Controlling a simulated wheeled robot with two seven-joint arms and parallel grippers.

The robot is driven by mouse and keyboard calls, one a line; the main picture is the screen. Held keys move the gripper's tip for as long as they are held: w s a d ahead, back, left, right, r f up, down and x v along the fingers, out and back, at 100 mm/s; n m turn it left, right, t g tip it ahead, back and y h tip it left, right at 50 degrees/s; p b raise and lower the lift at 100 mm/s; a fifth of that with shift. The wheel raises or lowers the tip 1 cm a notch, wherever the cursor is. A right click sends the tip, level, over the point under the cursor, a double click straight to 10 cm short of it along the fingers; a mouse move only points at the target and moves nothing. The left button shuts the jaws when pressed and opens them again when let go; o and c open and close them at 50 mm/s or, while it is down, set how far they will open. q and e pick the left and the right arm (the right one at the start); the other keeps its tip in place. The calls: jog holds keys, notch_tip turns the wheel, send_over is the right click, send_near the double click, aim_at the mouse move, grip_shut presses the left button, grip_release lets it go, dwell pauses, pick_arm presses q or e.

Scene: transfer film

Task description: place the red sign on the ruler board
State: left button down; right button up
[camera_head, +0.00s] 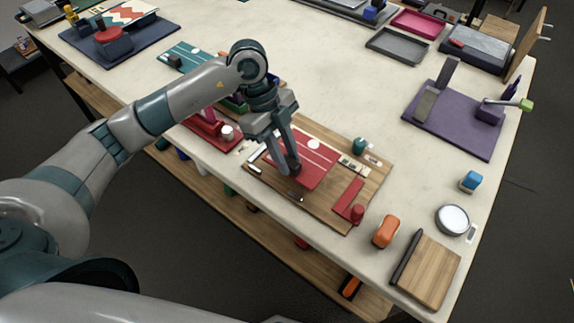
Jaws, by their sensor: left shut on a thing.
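The red sign (318,152) is a flat red panel with thin white lines and a white round spot. It lies over the middle of the wooden ruler board (338,216), and I cannot tell whether it touches the board or is just above it. My left gripper (291,168) points down at the sign's near left part, shut on a small dark block that appears to be part of the sign. The fingers hide some of the sign's left side. My right gripper is not in view.
A red bar with a knob (357,213), a teal knob (359,146) and small metal pieces lie on the board. An orange tool (386,231), a wooden block (426,270) and a round white-topped tin (452,220) stand to the right. The table's middle (340,90) is clear.

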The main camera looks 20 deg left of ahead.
pick_arm(q)
jog(key=shift+f, duration=0.15)
notch_tip(320, 180, down, 3)
jog(key=shift+r+p, duration=0.2)
jog(key=shift+p, duration=0.65)
jog(key=shift+f, duration=0.55)
jog(key=shift+f, duration=0.15)
jog(key=c, duration=1.5)
grip_release()
jog(key=shift+r, duration=0.25)
